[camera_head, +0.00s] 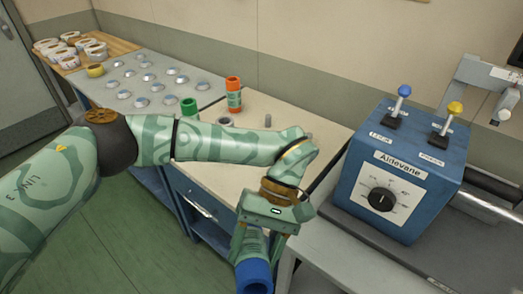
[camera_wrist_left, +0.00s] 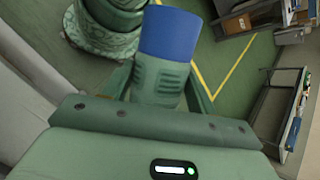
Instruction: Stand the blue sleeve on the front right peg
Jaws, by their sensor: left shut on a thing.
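The blue sleeve (camera_head: 254,278) is at the bottom of the head view, below my left gripper (camera_head: 252,246), which is shut on it. It hangs clear of the cream worktop, in front of it. In the left wrist view its blue end (camera_wrist_left: 168,36) sticks out beyond the gripper (camera_wrist_left: 160,84), over the green floor. A short grey peg (camera_head: 268,120) stands on the worktop behind my left forearm. My right gripper is not in view.
A blue control box (camera_head: 400,170) with levers stands at right. Several small discs and rolls lie at the back left.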

